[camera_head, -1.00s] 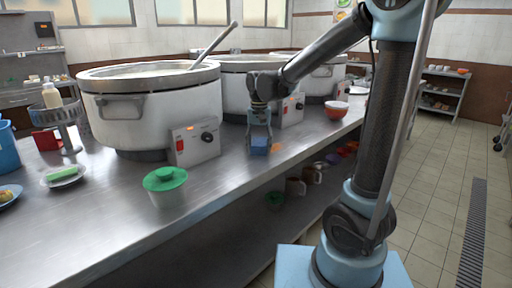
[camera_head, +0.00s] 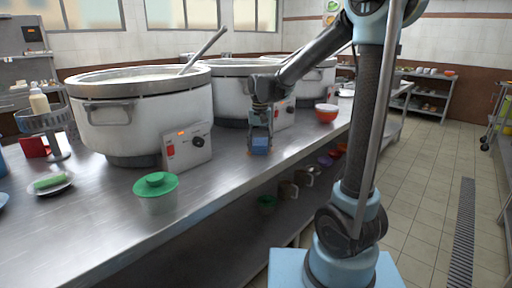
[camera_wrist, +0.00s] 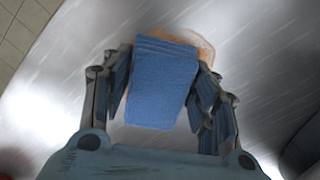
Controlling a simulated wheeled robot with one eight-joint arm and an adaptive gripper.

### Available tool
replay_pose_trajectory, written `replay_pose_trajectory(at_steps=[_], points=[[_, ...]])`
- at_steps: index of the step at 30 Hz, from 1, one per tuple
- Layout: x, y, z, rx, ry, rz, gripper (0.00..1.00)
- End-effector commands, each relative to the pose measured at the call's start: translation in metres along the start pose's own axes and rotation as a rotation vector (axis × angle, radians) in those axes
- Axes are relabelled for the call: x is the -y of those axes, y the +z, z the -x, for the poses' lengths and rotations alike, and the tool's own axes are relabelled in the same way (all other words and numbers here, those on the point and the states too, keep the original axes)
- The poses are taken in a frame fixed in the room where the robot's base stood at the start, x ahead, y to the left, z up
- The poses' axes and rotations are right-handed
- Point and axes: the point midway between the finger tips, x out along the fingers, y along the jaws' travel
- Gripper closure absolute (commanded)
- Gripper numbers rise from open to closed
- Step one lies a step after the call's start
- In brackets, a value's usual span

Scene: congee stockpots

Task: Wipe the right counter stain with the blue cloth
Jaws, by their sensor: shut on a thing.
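My gripper (camera_head: 260,138) is shut on the blue cloth (camera_head: 260,145) low at the counter near its front edge. In the wrist view the cloth (camera_wrist: 162,85) hangs as a folded block between the fingers of my gripper (camera_wrist: 163,80). The orange-brown stain (camera_wrist: 197,40) shows past the far end and upper right side of the cloth. The cloth overlaps part of the stain in that view; I cannot tell whether it touches the counter. In the head view the stain is mostly hidden behind the cloth and fingers.
The metal counter (camera_head: 105,215) carries large stockpots (camera_head: 140,110) with control boxes (camera_head: 187,146) behind my gripper. A green-lidded container (camera_head: 156,190) stands at the front left. A red-orange bowl (camera_head: 326,112) stands to the right of my gripper. A lower shelf holds several pots.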

Motion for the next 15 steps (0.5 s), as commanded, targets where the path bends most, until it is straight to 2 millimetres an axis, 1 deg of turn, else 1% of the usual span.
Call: replay_pose_trajectory(at_steps=[5,15], points=[[-0.003,-0.004,0.000,-0.001,0.001,-0.001,0.73],[-0.018,-0.022,0.001,-0.001,0.001,-0.002,0.73]])
